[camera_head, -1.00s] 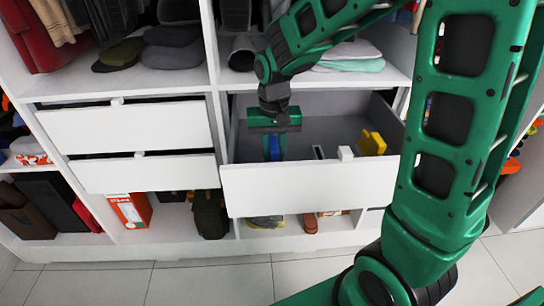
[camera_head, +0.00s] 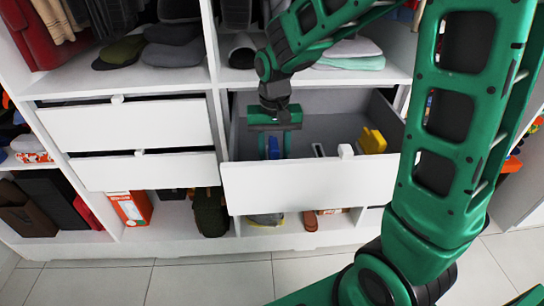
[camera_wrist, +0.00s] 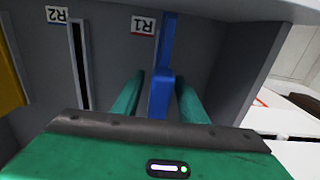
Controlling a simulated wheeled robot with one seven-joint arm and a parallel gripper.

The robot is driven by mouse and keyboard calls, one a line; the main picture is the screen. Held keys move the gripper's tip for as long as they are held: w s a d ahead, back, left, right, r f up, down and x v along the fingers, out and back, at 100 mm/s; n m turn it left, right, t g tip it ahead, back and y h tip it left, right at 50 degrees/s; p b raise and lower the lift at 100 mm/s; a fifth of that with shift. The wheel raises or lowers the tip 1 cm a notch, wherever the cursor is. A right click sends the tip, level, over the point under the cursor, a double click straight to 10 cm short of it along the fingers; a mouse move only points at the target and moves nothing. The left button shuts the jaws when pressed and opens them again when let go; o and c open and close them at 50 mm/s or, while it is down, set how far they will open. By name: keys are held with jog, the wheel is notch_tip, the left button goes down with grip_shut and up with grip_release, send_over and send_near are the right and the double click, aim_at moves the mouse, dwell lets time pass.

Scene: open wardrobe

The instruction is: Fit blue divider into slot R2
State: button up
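The blue divider (camera_wrist: 161,95) stands in the open drawer just right of the label R1 (camera_wrist: 143,25), where any slot is hidden behind it. It also shows in the head view (camera_head: 273,148). My gripper (camera_wrist: 160,82) is over it, with one green finger on each side and a visible gap to each finger. It is open around the divider; in the head view it also shows (camera_head: 274,147). Slot R2 (camera_wrist: 80,65) is a dark, empty slit to the left in the wrist view, next to the label R2 (camera_wrist: 56,15).
A yellow piece (camera_head: 372,141) is in the drawer's right part, and it shows at the wrist view's left edge (camera_wrist: 9,80). A white front panel (camera_head: 308,184) closes the drawer's near side. A shelf with folded clothes (camera_head: 350,60) is above and behind.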

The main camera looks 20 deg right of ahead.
notch_tip(320, 180, up, 12)
jog(key=shift+r, duration=0.1)
dwell(0.6)
